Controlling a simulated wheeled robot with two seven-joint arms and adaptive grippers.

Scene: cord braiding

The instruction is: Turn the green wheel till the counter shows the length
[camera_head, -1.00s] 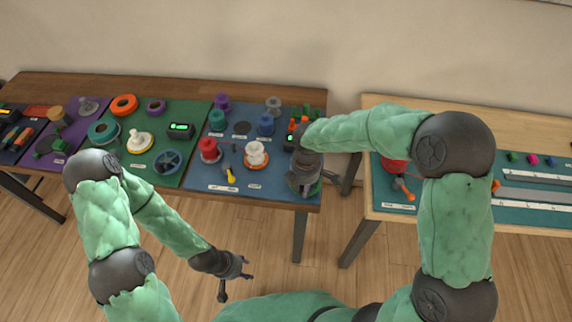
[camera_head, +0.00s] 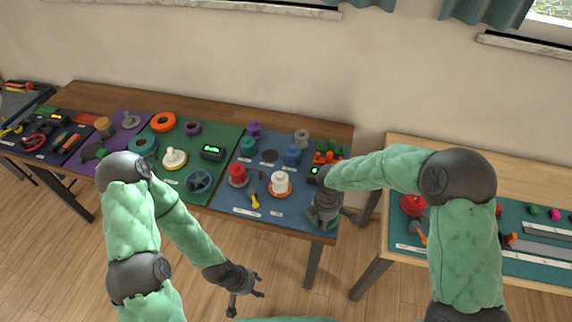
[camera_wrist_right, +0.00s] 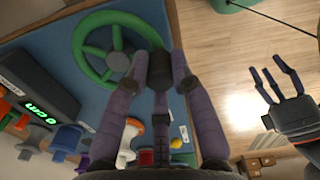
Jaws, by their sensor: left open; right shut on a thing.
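The green wheel (camera_wrist_right: 82,50) has a thick rim, spokes and a dark hub; it lies on the blue board in the right wrist view. In the head view this gripper (camera_head: 325,213) covers most of the wheel at the board's front right corner. The counter (camera_wrist_right: 38,113) is a dark box with lit green characters, tilted and hard to read; in the head view it is small (camera_head: 314,170). My left gripper (camera_head: 245,287) is open and empty, below the table's front edge.
The blue board (camera_head: 230,196) also holds red, white, teal and blue spools and a yellow-handled tool (camera_head: 255,201). A green board (camera_head: 220,137) lies to its left. A second table (camera_head: 400,150) stands right, across a gap.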

